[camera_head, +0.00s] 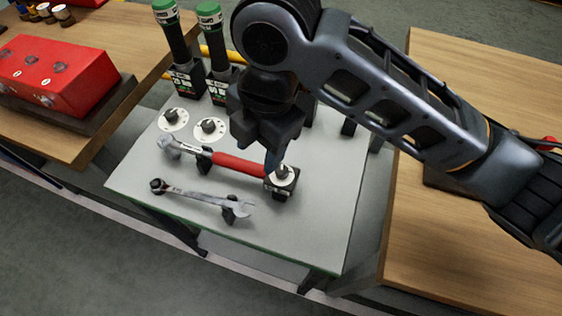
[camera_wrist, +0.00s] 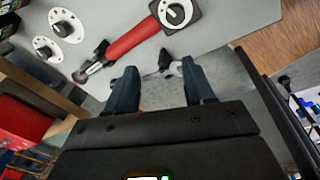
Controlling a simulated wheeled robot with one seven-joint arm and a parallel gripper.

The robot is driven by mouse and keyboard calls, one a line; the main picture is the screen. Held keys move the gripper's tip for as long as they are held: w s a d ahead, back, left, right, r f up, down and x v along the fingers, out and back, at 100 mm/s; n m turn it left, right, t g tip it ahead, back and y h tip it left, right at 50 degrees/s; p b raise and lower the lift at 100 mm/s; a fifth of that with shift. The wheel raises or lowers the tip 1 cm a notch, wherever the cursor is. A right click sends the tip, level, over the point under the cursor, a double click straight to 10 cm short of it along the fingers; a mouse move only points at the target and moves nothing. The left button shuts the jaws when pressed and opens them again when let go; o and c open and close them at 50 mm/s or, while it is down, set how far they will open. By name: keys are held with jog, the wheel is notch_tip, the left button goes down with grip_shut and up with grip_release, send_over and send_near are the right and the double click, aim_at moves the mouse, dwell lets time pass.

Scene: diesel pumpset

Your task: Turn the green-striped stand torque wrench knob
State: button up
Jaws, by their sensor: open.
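The torque wrench (camera_head: 237,165) has a red handle and lies on a light grey stand top (camera_head: 325,215) with a green edge. At its right end a black block carries a round pale dial with a grey knob (camera_head: 283,172). The knob also shows at the top of the wrist view (camera_wrist: 176,13). My gripper (camera_head: 272,158) is above the stand, just behind the knob in the head view, and partly hides that area. In the wrist view my gripper (camera_wrist: 161,88) has its fingers apart with nothing between them; the knob lies beyond them. I cannot tell whether a finger touches the block.
Two white dials with knobs (camera_head: 172,118) (camera_head: 210,127) sit on the stand's left. An open-ended wrench (camera_head: 200,197) lies in front. Green-capped tools (camera_head: 213,45) stand in black holders behind. A red box (camera_head: 55,68) is on the left wooden table; another wooden table (camera_head: 450,235) is at right.

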aim_at(281, 171)
jog(key=d, duration=0.1)
jog(key=w+d+h, duration=0.1)
jog(key=d, duration=0.1)
jog(key=shift+r+n+h, duration=0.1)
jog(key=shift+n+h, duration=0.2)
jog(key=shift+d+f, duration=0.2)
jog(key=shift+d, duration=0.05)
notch_tip(281, 171, down, 7)
jog(key=shift+f, duration=0.2)
grip_shut()
